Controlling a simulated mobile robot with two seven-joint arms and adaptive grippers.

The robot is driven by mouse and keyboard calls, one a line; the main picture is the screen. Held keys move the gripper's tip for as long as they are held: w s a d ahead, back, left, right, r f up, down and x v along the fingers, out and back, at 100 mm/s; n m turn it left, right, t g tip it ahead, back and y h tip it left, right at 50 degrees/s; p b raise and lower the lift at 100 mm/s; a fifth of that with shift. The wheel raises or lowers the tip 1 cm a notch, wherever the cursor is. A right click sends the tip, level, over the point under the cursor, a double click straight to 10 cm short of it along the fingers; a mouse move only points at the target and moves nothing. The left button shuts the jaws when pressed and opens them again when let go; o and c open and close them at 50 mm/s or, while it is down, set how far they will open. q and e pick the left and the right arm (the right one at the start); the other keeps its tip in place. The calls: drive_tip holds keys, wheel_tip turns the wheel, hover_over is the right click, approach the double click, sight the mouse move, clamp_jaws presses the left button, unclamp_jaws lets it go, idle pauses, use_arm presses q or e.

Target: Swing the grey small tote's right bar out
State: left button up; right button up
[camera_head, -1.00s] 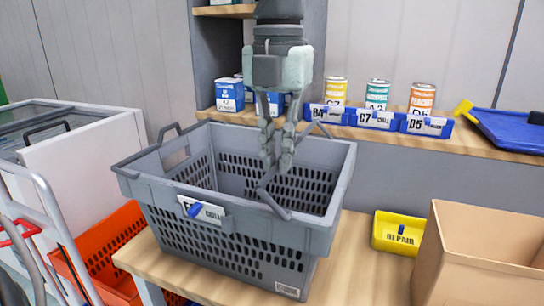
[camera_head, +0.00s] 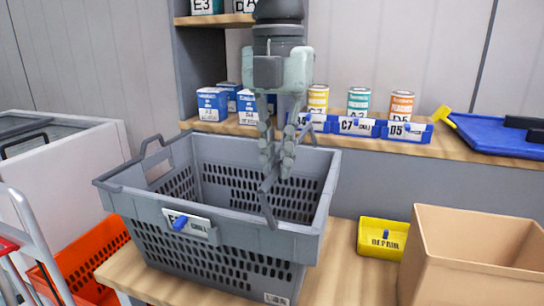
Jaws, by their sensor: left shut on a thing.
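The grey small tote (camera_head: 150,212) stands upright on the wooden bench, its front label with a blue clip facing me. Its right bar (camera_head: 267,208) rises from the front rim and leans inward over the tote's opening. My left gripper (camera_head: 276,165) points down over the opening, left of the right rim, and is shut on this bar. The fingers hide the bar's middle part. The tote's left bar (camera_head: 160,142) stands up at the left rim. My right gripper is not in view.
A tan open box (camera_head: 450,285) and a yellow bin (camera_head: 382,238) sit right of the tote. Behind, a shelf holds cans, blue bins (camera_head: 358,127), blue-white boxes and a blue tray (camera_head: 490,135). An orange tote (camera_head: 85,262) is low at left.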

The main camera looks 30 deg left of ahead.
use_arm(q)
drive_tip(key=shift+w+d, duration=0.15)
drive_tip(key=shift+d, duration=0.7)
drive_tip(key=shift+w+d+f+b, duration=0.15)
drive_tip(key=shift+d+f, duration=0.05)
drive_tip(key=shift+d, duration=0.3)
drive_tip(key=shift+w+d+f+b, duration=0.1)
drive_tip(key=shift+d+f+b, duration=0.05)
drive_tip(key=shift+d, duration=0.3)
drive_tip(key=shift+w+d+f+b, duration=0.2)
drive_tip(key=shift+d+f+b, duration=0.25)
drive_tip(key=shift+d+f, duration=0.35)
drive_tip(key=o, duration=1.1)
drive_tip(key=shift+r, duration=0.15)
